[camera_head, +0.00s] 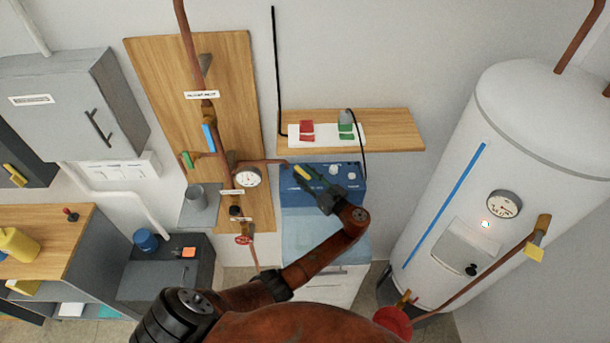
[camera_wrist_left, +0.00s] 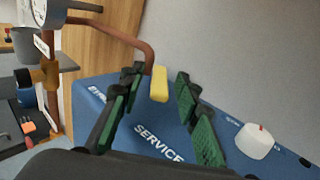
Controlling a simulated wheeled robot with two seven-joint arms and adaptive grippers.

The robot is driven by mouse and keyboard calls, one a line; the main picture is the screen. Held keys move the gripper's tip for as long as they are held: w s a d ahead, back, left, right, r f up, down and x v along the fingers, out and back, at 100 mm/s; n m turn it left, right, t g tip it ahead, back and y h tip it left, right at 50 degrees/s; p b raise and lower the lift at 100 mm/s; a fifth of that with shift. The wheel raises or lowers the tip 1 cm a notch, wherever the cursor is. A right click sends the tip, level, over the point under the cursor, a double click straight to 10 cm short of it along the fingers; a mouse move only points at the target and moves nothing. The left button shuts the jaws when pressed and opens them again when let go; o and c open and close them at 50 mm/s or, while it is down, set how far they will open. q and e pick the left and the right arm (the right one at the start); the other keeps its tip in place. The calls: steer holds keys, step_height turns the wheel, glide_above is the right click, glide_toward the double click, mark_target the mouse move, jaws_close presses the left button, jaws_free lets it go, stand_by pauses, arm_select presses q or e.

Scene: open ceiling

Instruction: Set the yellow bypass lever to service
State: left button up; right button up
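The yellow bypass lever (camera_head: 300,172) is on top of the blue unit (camera_head: 350,184) below the wooden shelf. In the left wrist view the lever (camera_wrist_left: 159,84) stands up past the "SERVICE" lettering. A second label on the left, starting with "BY", is partly hidden by a finger. My left gripper (camera_head: 317,180) is over the unit. Its green-padded fingers (camera_wrist_left: 158,108) are open, with the lever between and a little beyond them; a gap shows on both sides. The lever's base and any contact are hard to tell. My right gripper is not in view.
A white knob (camera_wrist_left: 254,142) sits on the blue unit to the right of the fingers. A copper pipe (camera_wrist_left: 120,38) bends down close behind the lever. A gauge (camera_head: 247,177) is at the left, and the shelf (camera_head: 392,130) hangs above.

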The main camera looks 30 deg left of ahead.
arm_select(q)
steer(key=shift+d, duration=0.1)
steer(key=v, duration=1.2)
